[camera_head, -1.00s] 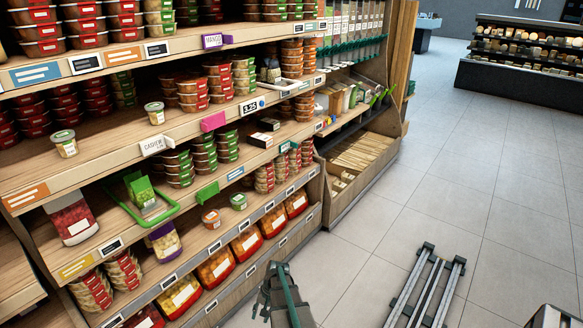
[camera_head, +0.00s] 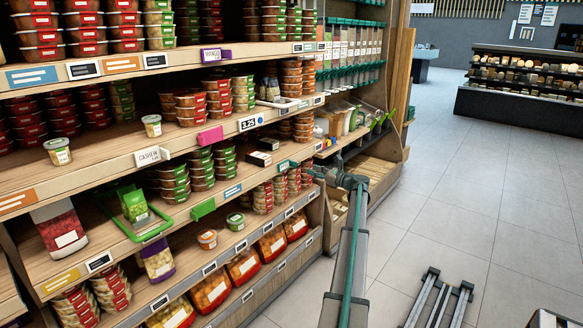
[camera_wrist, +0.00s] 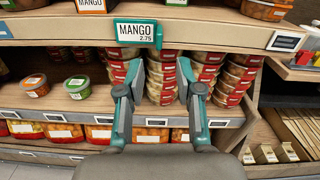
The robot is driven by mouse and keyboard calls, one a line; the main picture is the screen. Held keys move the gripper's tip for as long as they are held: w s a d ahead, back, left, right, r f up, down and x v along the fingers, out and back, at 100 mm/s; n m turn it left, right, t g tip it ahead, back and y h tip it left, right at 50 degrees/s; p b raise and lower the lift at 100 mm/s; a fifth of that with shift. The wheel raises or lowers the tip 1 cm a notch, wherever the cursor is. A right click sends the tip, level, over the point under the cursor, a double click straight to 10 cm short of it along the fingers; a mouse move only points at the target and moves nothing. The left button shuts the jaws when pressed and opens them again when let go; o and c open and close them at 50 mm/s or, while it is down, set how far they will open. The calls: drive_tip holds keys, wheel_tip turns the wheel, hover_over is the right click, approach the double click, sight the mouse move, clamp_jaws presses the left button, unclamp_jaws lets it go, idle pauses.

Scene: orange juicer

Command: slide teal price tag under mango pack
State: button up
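The teal price tag (camera_wrist: 138,33), reading "MANGO 2.75", is on the front edge of a shelf in the wrist view. It also shows as a small teal piece on the shelf edge in the head view (camera_head: 286,165). My gripper (camera_wrist: 159,67) is open and empty, its fingertips below the tag and apart from it. In the head view my gripper (camera_head: 322,172) is to the right of the tag. Packs of orange pieces in red trays (camera_head: 243,266) stand on the bottom shelf; I cannot tell whether these are the mango pack.
Stacks of red-labelled tubs (camera_wrist: 238,78) stand beyond my fingers on the shelf below. A purple tag (camera_head: 211,54) and a pink tag (camera_head: 210,136) are on other shelf edges.

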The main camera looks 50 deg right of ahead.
sight(295, 164)
drive_tip(key=shift+m, duration=0.5)
drive_tip(key=w, duration=1)
drive_tip(key=shift+w+a, duration=0.1)
drive_tip(key=shift+w, duration=0.25)
drive_tip(key=shift+c, duration=0.3)
clamp_jaws()
